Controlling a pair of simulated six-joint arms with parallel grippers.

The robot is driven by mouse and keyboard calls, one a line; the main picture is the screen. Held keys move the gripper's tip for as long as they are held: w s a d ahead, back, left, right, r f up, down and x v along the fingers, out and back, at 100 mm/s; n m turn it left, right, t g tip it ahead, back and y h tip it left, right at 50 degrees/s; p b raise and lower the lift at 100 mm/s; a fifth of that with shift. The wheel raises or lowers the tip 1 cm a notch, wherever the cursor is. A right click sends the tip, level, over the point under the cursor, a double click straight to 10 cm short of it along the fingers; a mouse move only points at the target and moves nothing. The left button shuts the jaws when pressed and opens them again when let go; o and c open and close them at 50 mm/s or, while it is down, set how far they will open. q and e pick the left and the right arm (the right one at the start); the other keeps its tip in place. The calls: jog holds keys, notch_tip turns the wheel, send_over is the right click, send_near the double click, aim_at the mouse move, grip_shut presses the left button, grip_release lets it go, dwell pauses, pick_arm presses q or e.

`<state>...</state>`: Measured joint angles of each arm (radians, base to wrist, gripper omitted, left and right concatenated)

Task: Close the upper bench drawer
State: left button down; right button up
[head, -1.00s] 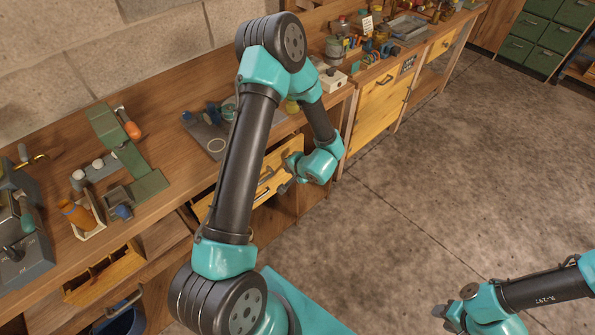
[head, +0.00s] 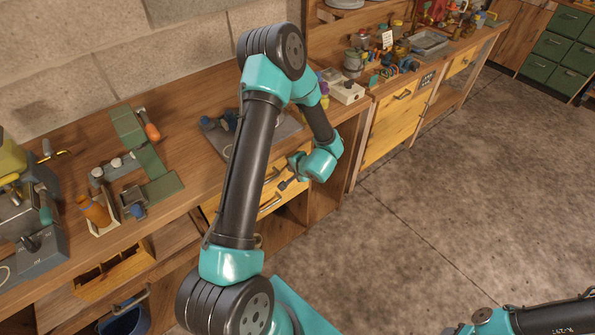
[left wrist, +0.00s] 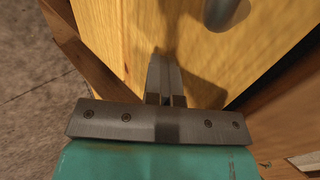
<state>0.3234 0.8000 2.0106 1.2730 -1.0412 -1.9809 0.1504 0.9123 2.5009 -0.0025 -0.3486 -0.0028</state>
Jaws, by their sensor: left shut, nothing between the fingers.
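The upper bench drawer (head: 292,163) has a pale yellow wood front under the worktop, partly hidden behind my left arm. It looks almost flush with the bench; I cannot tell if a small gap is left. A second handle (head: 268,204) shows below it on another yellow front. My left gripper (head: 285,185) is shut and empty, its tips at the right part of the drawer front. In the left wrist view the shut fingers (left wrist: 165,72) point at the wood face, seemingly touching it, beside a metal handle (left wrist: 225,12). My right gripper is below the picture's edge.
The wooden worktop (head: 185,105) carries a green tool mat, an orange bottle (head: 94,209) and a grey tray. A blue bucket (head: 125,318) stands under the bench at lower left. The concrete floor (head: 430,220) at right is clear.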

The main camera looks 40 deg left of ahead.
pick_arm(q)
jog(key=shift+w+a, duration=0.1)
jog(key=shift+a, duration=0.25)
jog(key=d+f+v, duration=0.2)
jog(key=v, duration=1.1)
jog(key=shift+s+d, duration=0.25)
jog(key=shift+f, duration=0.15)
